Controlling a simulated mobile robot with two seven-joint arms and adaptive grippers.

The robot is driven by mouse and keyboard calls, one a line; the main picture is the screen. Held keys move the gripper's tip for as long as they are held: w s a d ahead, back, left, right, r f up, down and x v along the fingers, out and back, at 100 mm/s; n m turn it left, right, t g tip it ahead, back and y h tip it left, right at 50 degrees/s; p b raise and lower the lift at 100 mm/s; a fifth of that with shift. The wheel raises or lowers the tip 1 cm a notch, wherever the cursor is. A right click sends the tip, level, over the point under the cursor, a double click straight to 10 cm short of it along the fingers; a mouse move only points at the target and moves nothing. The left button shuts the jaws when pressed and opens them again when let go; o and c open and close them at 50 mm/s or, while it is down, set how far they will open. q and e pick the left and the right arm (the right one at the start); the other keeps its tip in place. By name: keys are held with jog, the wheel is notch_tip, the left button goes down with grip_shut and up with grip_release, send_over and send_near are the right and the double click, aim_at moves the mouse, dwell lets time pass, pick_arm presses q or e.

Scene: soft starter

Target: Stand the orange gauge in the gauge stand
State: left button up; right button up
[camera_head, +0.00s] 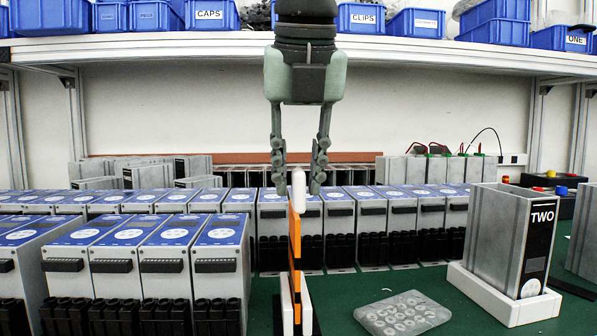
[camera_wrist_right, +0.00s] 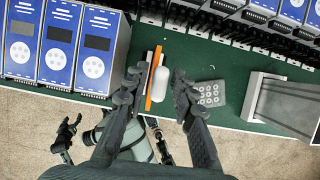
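The orange gauge (camera_head: 295,240) is a thin upright plate with dark bands, and it also shows in the right wrist view (camera_wrist_right: 156,73). It stands upright, its lower end between the pale walls of the gauge stand (camera_head: 306,307) at the bench's front. A white rounded piece (camera_head: 299,183) is at its top. My right gripper (camera_head: 299,187) is pointing down, open, with one finger on each side of the gauge's top. I see gaps to the fingers; contact is not clear. A dark hand, apparently my left gripper (camera_wrist_right: 68,136), shows small at the lower left of the wrist view.
Rows of grey-and-blue starter units (camera_head: 215,262) fill the bench left and behind. A clear tray of round parts (camera_head: 402,314) lies right of the stand. Farther right, a grey case marked TWO (camera_head: 510,240) sits in a white holder (camera_head: 492,297). Blue bins (camera_head: 361,18) line the shelf above.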

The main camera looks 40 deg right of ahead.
jog(key=shift+o, duration=0.6)
jog(key=v, duration=1.2)
jog(key=shift+a, duration=0.1)
